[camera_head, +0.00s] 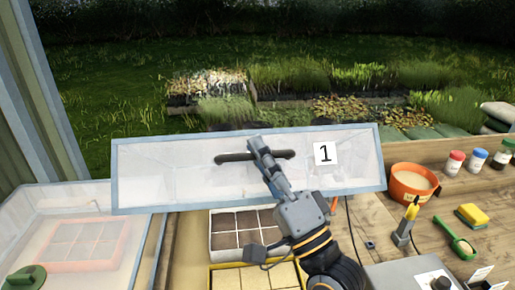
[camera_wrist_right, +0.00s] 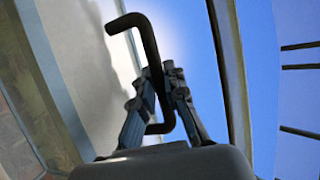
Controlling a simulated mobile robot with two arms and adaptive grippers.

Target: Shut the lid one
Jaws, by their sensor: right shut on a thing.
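The lid marked 1 (camera_head: 190,182) is a clear panel with a pale blue frame, raised and tilted open in the head view. Its dark bar handle (camera_head: 228,158) runs across the middle. My right gripper (camera_head: 258,150) is shut on this handle. In the right wrist view, the fingers (camera_wrist_right: 160,88) close around the bent black handle (camera_wrist_right: 147,38). Below the lid are a white tray of dark cells (camera_head: 237,238) and a yellow-edged tray (camera_head: 255,275). My left gripper is not in view.
On the wooden bench at right are an orange pot (camera_head: 411,184), a yellow-tipped tool (camera_head: 407,225), a sponge (camera_head: 470,215), a green scoop (camera_head: 456,238), and several small bottles (camera_head: 476,159).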

